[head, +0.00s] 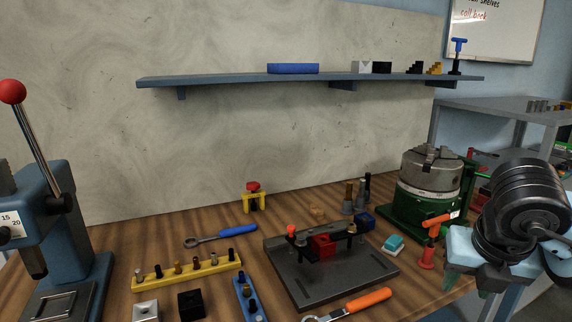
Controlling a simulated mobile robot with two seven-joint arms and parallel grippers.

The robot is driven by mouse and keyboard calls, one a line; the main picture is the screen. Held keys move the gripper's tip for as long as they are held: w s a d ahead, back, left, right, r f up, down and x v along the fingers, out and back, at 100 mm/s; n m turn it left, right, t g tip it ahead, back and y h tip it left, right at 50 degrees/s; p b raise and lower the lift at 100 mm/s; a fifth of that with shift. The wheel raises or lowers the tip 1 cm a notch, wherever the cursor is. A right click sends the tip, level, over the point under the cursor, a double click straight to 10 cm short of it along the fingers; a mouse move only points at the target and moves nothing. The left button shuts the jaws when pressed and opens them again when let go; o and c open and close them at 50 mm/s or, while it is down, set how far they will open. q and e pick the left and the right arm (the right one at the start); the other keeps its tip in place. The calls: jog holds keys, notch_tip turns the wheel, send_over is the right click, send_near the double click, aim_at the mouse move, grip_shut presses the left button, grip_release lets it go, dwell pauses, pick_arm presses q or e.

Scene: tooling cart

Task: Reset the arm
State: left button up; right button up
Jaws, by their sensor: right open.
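My right arm (520,205), black and ribbed, comes in at the right edge. It ends in a light blue gripper (468,286) with greenish fingertips pointing down, near the table's right front edge. The gripper is open, and nothing shows between its fingers, though part of it is cut off or hidden by its own body. My left arm and left gripper are not in view.
A dark fixture plate (330,270), an orange-handled wrench (368,300) and a yellow rack (187,270) lie leftward. A blue press (62,230) stands far left.

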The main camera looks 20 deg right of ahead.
jog(key=s+a+f+n+g+y+p, duration=0.1)
jog(key=s+a+f+n+g+y, duration=0.2)
jog(key=a+y, duration=0.5)
jog(key=a+f+n+g+y+p, duration=0.1)
jog(key=a+f+n+y, duration=0.2)
jog(key=a, duration=0.8)
jog(key=a+r+m+t+y+p, duration=0.25)
jog(key=a+m+y, duration=0.35)
jog(key=a+y, duration=0.4)
jog(key=d+f+m+t+h+p, duration=0.1)
jog(key=d+f+m+t+h, duration=0.3)
jog(key=f+m+t+h, duration=0.5)
jog(key=d+f+m+t+h, duration=0.3)
jog(key=d+f+m+t, duration=0.4)
jog(key=m, duration=0.5)
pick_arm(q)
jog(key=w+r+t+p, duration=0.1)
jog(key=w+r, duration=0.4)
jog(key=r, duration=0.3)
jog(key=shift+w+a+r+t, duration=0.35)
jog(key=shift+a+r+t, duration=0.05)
pick_arm(e)
jog(key=s+f+m+g+h, duration=0.4)
jog(key=s+f+g, duration=0.5)
jog(key=s+f, duration=0.7)
jog(key=shift+s+a+f+m+h, duration=0.3)
jog(key=shift+s+a+f+m, duration=0.15)
jog(key=shift+m, duration=0.15)
